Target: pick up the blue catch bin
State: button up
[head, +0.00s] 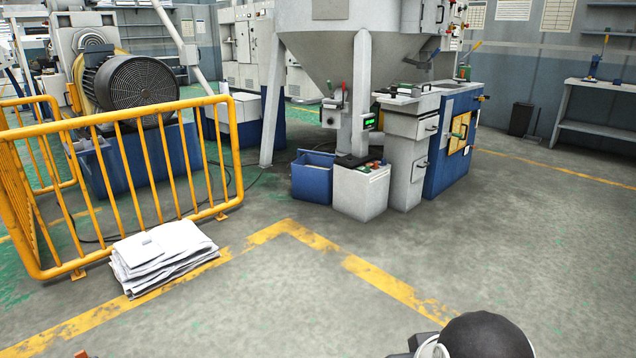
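The blue catch bin (313,182) stands on the floor near the middle of the head view, below the large grey hopper. It is an open-topped box, upright, and its right side sits close against a white box. Part of my own arm shows as a dark rounded shape at the bottom right edge. My gripper is not in view.
The white box (360,192) and grey machine (403,165) stand right of the bin. A hopper leg (272,100) rises behind it. A yellow railing (130,165) and stacked white sacks (160,255) are at left. The floor in front of the bin is clear.

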aim_at(312, 175)
jog(key=i+u, duration=0.4)
jog(key=i, duration=1.5)
jog(key=i+z, duration=0.1)
jog(key=i, duration=0.4)
jog(key=i+j+z, duration=0.1)
jog(key=i, duration=0.45)
jog(key=i+j+z, duration=0.1)
jog(key=i, duration=0.4)
jog(key=i+j+z, duration=0.25)
jog(key=i+z, duration=0.25)
jog(key=i+j+z, duration=0.75)
jog(key=j+z, duration=0.25)
jog(key=i+j+z, duration=0.1)
jog(key=j, duration=0.15)
jog(key=i+j+z, duration=0.1)
jog(key=i+j, duration=0.05)
jog(key=j, duration=0.1)
